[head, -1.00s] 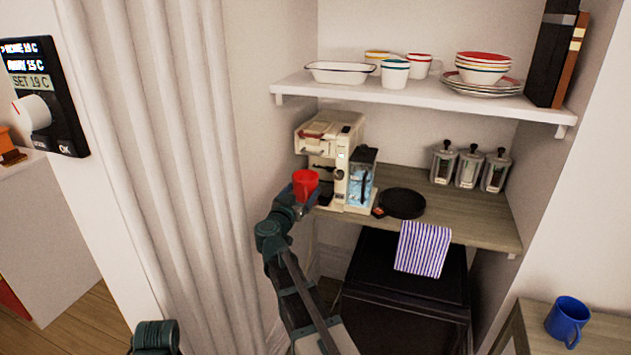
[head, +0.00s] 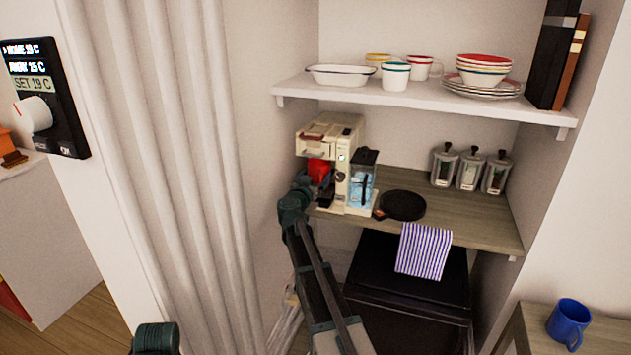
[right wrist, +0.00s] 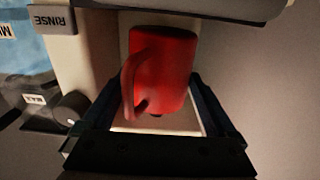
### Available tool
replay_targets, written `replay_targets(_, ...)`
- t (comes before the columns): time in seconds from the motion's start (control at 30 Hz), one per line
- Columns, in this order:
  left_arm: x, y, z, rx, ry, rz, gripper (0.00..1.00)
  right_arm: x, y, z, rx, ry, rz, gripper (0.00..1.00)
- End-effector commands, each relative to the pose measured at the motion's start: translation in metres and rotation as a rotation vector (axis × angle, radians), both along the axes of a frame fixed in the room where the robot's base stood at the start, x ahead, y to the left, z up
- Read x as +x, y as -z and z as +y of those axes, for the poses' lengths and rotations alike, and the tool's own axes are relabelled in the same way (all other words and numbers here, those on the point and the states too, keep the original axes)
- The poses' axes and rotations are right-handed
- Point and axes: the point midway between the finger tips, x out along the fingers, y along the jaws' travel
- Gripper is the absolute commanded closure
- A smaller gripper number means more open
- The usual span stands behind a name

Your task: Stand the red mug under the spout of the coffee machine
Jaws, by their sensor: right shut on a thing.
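The red mug (head: 319,170) is inside the front bay of the cream coffee machine (head: 342,177), below its overhanging top. My right gripper (head: 318,184) is shut on the mug and reaches into the bay from the front. In the right wrist view the red mug (right wrist: 165,70) sits between the two dark fingers, its handle toward the left of the picture. The mug's base and any gap beneath it are hard to make out. The spout itself is not clearly visible. My left gripper is not in view; only a piece of what seems my left arm shows at bottom left.
A black pan (head: 403,205) lies on the wooden counter (head: 450,222) right of the machine, with several glass jars (head: 470,171) behind. A striped cloth (head: 424,250) hangs over the counter edge. A white shelf (head: 425,95) with dishes is above. A blue mug (head: 568,322) stands at lower right.

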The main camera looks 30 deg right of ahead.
Motion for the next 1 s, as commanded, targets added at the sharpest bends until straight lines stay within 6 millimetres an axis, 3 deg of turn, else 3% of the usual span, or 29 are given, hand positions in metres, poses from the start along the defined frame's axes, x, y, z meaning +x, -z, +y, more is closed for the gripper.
replay_targets(0.03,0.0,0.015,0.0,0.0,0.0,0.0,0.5,-0.002,0.015,0.002,0.0,0.0,0.0,0.89)
replay_targets(0.07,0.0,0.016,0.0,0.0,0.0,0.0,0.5,-0.002,0.016,0.002,0.0,0.0,0.0,0.89)
replay_targets(0.47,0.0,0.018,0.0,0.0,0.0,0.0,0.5,-0.002,0.018,0.003,0.0,-0.001,0.0,0.89)
replay_targets(0.5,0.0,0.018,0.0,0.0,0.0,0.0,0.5,-0.002,0.018,0.003,0.0,-0.001,0.0,0.06)
replay_targets(0.53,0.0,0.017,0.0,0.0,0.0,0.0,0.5,-0.002,0.017,0.003,0.0,-0.001,0.0,0.0)
replay_targets(0.87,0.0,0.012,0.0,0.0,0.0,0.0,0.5,-0.002,0.012,0.003,0.0,-0.001,0.0,0.0)
replay_targets(1.0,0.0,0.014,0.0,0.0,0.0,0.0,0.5,-0.018,0.014,0.021,0.0,-0.004,0.0,0.0)
